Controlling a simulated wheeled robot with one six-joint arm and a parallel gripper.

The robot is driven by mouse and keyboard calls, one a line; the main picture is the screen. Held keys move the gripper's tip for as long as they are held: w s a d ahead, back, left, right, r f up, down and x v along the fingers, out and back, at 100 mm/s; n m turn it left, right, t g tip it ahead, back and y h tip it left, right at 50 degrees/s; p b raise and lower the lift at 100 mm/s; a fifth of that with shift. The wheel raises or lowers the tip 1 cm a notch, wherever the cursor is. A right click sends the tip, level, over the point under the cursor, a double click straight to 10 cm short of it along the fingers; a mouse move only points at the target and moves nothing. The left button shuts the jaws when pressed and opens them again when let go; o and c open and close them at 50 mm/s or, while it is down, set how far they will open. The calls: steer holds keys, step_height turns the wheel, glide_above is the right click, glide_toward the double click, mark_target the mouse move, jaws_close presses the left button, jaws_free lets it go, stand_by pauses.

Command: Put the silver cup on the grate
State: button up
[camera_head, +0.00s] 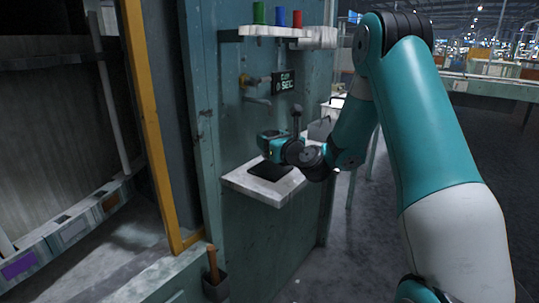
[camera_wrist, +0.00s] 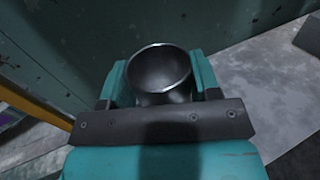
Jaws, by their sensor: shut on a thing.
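The silver cup (camera_wrist: 160,72) shows in the wrist view with its round open mouth facing the camera. My gripper (camera_head: 266,141) is shut on the cup, with one teal finger on each side of it. In the head view the gripper is above the small white shelf, and the cup is too small and covered to make out. The grate (camera_head: 268,171) looks like a dark flat patch on that shelf, below my gripper. I cannot make out the grate in the wrist view.
The white shelf (camera_head: 242,181) juts from a teal wall panel (camera_head: 270,235). Above it are a tap-like fitting (camera_head: 252,80), a display (camera_head: 284,82) and an upper shelf (camera_head: 262,32) with green, blue and red cylinders. A yellow post (camera_head: 150,130) stands left. Floor at right is open.

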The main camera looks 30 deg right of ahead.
step_height(320, 180, down, 4)
steer(key=shift+r+b, duration=0.15)
steer(key=shift+b, duration=0.7)
steer(key=shift+w, duration=0.25)
steer(key=shift+r, duration=0.1)
